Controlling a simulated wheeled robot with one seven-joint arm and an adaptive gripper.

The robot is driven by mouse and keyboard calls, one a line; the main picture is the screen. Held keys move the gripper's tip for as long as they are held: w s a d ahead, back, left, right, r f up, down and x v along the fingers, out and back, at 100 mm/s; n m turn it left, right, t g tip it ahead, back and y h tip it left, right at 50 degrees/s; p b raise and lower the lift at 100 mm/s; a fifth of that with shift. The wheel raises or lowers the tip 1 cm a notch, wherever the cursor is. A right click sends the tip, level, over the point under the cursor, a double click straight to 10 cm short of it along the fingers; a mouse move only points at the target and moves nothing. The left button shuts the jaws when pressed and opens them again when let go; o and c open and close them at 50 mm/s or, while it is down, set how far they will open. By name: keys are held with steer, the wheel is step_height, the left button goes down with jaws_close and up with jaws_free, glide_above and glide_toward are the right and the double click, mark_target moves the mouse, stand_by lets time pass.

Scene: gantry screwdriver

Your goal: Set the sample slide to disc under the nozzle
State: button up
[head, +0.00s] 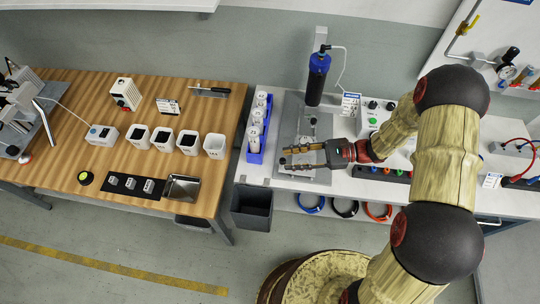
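The blue-and-black cylindrical tool (318,78) stands over a grey plate (290,110) on the white bench, right of centre. Its nozzle end points down and is too small to make out. Small grey parts (305,141) sit on the plate below it. The sample slide and its disc mark cannot be told apart clearly at this size. My gripper (285,158) reaches in from the right over the front part of the plate. Its two long fingers point left with a gap between their tips. I see nothing clearly held; the fingers hide part of the plate.
A blue rack (258,128) of white bottles stands just left of the plate. A white control box (375,114) with buttons is to the right. A wooden table (90,150) with several white cups is at the left. A dark bin (252,207) stands below the bench edge.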

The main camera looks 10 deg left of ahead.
mark_target(292, 161)
steer(key=f+m+t, duration=0.1)
steer(key=w+f+m+t+y, duration=0.1)
steer(key=f, duration=0.1)
steer(key=f+m+y, duration=0.1)
steer(key=shift+w+f+m+t+p, duration=0.3)
steer(key=shift+w+f+m+t, duration=0.05)
steer(key=shift+f+m+t, duration=0.05)
steer(key=shift+a, duration=0.1)
steer(key=a+b, duration=0.1)
steer(key=a, duration=0.6)
steer(key=shift+w+a, duration=0.15)
steer(key=shift+a, duration=0.1)
steer(key=shift+c, duration=0.6)
jaws_close()
